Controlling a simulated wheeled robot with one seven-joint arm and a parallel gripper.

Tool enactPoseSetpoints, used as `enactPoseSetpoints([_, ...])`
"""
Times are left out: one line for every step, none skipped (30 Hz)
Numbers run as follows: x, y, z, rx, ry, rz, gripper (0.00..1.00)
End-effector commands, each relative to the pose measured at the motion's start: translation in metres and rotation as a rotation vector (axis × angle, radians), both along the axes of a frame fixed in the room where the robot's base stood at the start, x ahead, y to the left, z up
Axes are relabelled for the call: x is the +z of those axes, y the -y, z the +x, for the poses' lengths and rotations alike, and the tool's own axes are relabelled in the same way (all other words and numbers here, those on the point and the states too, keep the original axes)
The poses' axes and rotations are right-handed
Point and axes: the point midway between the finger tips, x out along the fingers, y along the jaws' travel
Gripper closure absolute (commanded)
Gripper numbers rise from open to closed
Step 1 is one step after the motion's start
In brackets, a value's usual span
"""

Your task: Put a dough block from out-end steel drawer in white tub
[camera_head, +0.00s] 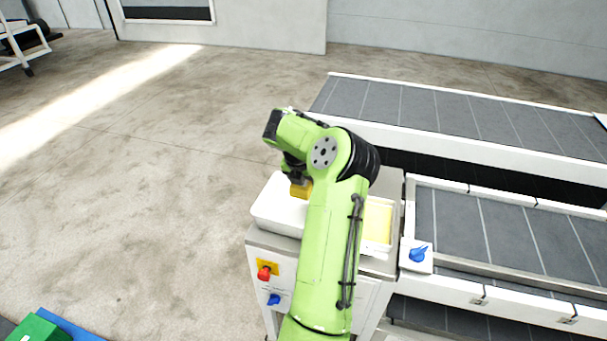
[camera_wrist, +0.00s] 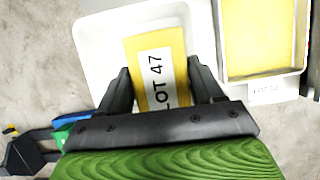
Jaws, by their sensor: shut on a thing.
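My gripper (camera_wrist: 160,92) is shut on a yellow dough block (camera_wrist: 154,45) with a white label reading "LOT 47". In the wrist view the block lies between the two dark fingers, over the inside of the white tub (camera_wrist: 92,40). I cannot tell whether the block touches the tub's floor. In the head view the block (camera_head: 301,190) shows below the wrist, at the white tub (camera_head: 277,207). The steel drawer (camera_wrist: 222,62), holding a yellow slab, is right of the tub. My arm hides part of both in the head view.
The tub and drawer stand on a white machine cabinet with a red knob (camera_head: 264,273) and a blue knob (camera_head: 273,299). Grey conveyor belts (camera_head: 480,228) run to the right. A green box (camera_head: 38,328) is at lower left. The floor on the left is mostly clear.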

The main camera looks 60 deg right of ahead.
Motion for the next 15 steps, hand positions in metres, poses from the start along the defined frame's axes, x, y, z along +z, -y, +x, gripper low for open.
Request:
enactPoseSetpoints([-0.011, 0.000, -0.001, -0.002, 0.001, 0.000, 0.74])
enactPoseSetpoints([-0.015, 0.000, -0.001, -0.002, 0.001, -0.002, 0.74])
enactPoseSetpoints([-0.020, 0.001, -0.001, -0.002, 0.000, -0.003, 0.74])
enactPoseSetpoints([-0.024, 0.001, -0.001, -0.001, 0.000, -0.003, 0.74])
enactPoseSetpoints([-0.028, 0.001, -0.001, -0.001, 0.000, -0.002, 0.74])
enactPoseSetpoints([-0.032, 0.000, -0.001, -0.001, 0.000, -0.002, 0.74])
enactPoseSetpoints([-0.036, 0.000, 0.000, -0.001, 0.001, -0.002, 0.74])
enactPoseSetpoints([-0.039, 0.000, 0.000, 0.000, 0.000, -0.001, 0.74])
enactPoseSetpoints([-0.044, 0.000, 0.000, 0.000, 0.000, -0.001, 0.74])
enactPoseSetpoints([-0.047, 0.000, 0.000, 0.000, -0.001, -0.001, 0.74])
enactPoseSetpoints([-0.051, 0.000, 0.000, 0.000, -0.001, -0.002, 0.74])
enactPoseSetpoints([-0.055, 0.000, 0.000, 0.000, -0.001, -0.002, 0.74])
enactPoseSetpoints([-0.058, 0.000, 0.000, 0.000, -0.001, -0.002, 0.74])
enactPoseSetpoints([-0.062, 0.000, 0.000, 0.000, -0.001, -0.002, 0.74])
enactPoseSetpoints([-0.066, 0.000, 0.000, 0.000, -0.001, -0.001, 0.74])
